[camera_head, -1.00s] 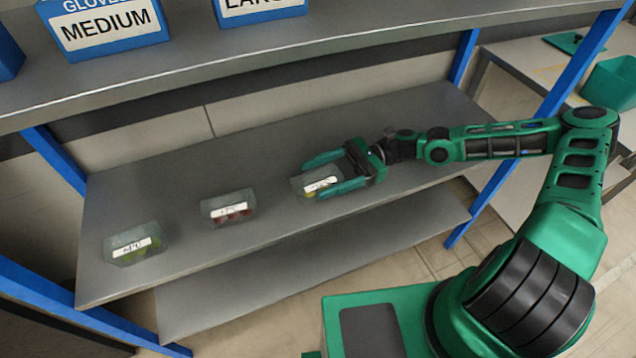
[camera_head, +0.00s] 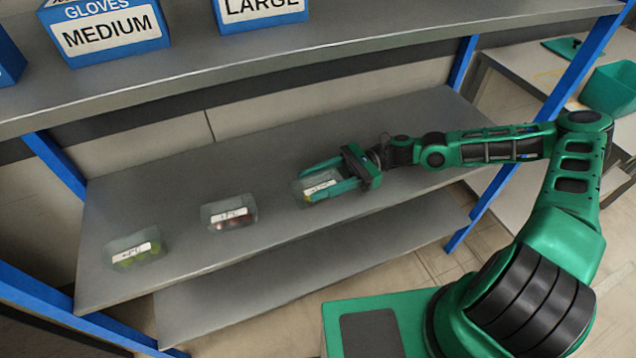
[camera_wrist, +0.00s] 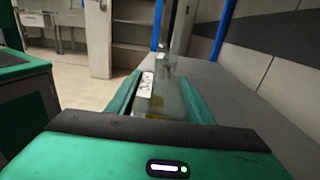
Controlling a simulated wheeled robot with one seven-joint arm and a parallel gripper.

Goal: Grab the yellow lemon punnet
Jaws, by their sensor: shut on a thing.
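The lemon punnet (camera_head: 311,194) is a clear box with a white label and a little yellow showing inside. It is at the right of the three punnets on the grey shelf. My gripper (camera_head: 328,178) reaches in from the right and is shut on it, one green finger on each side. In the wrist view the punnet (camera_wrist: 158,104) sits between the two fingers (camera_wrist: 160,100), its label facing left. The fingers hide parts of its sides. I cannot tell whether it is clear of the shelf.
A punnet with dark red contents (camera_head: 229,211) and one with green contents (camera_head: 136,250) stand to the left on the shelf (camera_head: 190,265). An upper shelf (camera_head: 300,48) with glove boxes (camera_head: 108,30) overhangs behind. A blue post (camera_head: 570,75) stands at right.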

